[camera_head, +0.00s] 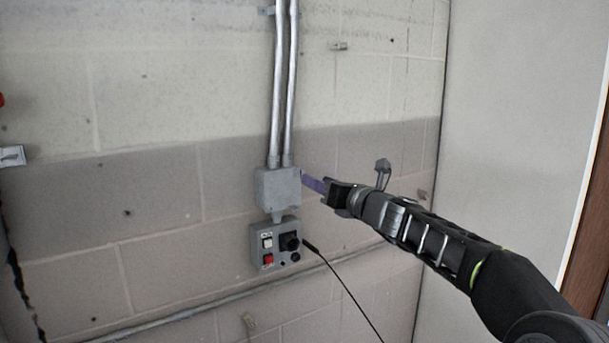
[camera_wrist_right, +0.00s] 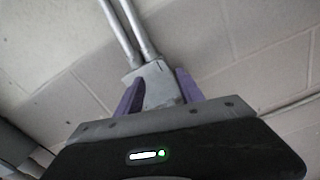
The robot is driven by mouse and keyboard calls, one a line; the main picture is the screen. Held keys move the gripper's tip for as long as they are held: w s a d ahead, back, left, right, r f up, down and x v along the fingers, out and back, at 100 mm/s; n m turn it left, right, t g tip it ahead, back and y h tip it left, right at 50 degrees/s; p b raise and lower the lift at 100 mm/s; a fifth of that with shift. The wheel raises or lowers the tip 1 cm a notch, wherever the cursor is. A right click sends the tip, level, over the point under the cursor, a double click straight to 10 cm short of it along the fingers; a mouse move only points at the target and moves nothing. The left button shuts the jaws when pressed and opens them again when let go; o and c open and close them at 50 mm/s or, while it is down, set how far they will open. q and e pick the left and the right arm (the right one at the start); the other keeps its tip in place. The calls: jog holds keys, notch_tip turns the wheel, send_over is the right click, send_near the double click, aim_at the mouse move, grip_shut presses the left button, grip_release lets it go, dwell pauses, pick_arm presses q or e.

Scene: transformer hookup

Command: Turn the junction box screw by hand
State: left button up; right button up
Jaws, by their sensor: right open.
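The grey junction box (camera_head: 277,190) is fixed to the block wall below two metal conduits. It also shows in the right wrist view (camera_wrist_right: 159,84), between the two purple fingers. My right gripper (camera_head: 308,182) has its fingertips close to the box's right side in the head view. In the right wrist view the fingers (camera_wrist_right: 158,90) stand apart with nothing gripped between them. I cannot tell whether they touch the box. The screw cannot be made out in either view. My left gripper is not in view.
A grey control box (camera_head: 275,244) with a white switch, a red switch and a black knob hangs below the junction box. A black cable (camera_head: 345,285) runs down from near it. A thin conduit (camera_head: 190,312) crosses the lower wall. A pale panel (camera_head: 515,120) stands at the right.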

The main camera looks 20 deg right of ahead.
aim_at(301, 173)
jog(key=w+p, duration=0.1)
jog(key=w, duration=0.1)
jog(key=w+p, duration=0.1)
jog(key=w, duration=0.1)
jog(key=w+a, duration=0.1)
jog(key=w, duration=0.1)
jog(key=shift+r+p, duration=0.1)
jog(key=shift+p, duration=0.3)
jog(key=shift+w, duration=0.45)
jog(key=shift+c, duration=0.3)
grip_shut()
